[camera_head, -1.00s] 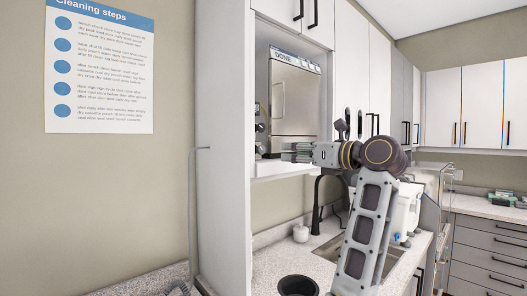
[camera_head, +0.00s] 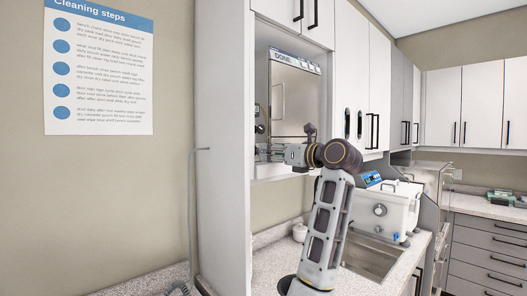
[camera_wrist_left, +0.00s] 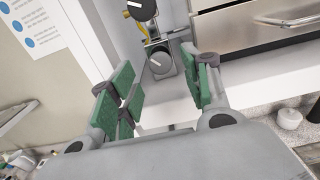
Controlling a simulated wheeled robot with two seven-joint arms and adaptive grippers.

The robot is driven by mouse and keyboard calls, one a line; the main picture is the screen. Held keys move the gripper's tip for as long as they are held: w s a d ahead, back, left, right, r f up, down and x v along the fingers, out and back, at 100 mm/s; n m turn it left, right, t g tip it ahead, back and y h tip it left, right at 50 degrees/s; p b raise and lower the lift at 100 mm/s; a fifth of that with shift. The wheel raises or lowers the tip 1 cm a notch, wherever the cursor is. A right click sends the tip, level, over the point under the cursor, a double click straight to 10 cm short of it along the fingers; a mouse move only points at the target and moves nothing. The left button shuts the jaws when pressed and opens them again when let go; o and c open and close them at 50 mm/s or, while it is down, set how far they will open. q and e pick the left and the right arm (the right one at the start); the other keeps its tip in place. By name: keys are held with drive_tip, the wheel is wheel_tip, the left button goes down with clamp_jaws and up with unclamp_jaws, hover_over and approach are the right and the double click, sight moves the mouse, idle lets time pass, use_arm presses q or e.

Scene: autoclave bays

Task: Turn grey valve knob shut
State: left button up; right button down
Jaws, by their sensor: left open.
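The grey valve knob (camera_wrist_left: 160,63) shows in the left wrist view, round with a pale pointer line, on a small fitting at the alcove's back left. A black knob (camera_wrist_left: 141,9) with a white pointer sits above it; it also shows in the head view (camera_head: 259,128). My left gripper (camera_wrist_left: 160,84) is open, with its green-padded fingers on either side of the view and the grey knob ahead between them. I see no contact with the knob. In the head view, my left gripper (camera_head: 264,153) reaches into the alcove and hides the grey knob. My right gripper is out of view.
A steel-fronted autoclave (camera_head: 295,98) stands in the alcove, close right of the knobs. The white side panel (camera_head: 225,150) bounds the alcove on the left. Below are a counter with a sink (camera_head: 372,256) and a white machine (camera_head: 388,208).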

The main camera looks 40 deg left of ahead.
sight(263, 163)
use_arm(q)
drive_tip(key=a, duration=0.3)
drive_tip(key=shift+w+a, duration=0.15)
drive_tip(key=shift+a, duration=0.15)
drive_tip(key=shift+w+a+p, duration=0.1)
drive_tip(key=shift+a+p, duration=0.25)
drive_tip(key=shift+a, duration=0.3)
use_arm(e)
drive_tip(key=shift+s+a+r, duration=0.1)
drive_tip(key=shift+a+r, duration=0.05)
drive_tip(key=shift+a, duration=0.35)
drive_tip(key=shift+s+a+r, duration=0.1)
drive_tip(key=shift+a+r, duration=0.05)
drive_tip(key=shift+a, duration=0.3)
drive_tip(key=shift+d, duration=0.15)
use_arm(q)
drive_tip(key=c, duration=1)
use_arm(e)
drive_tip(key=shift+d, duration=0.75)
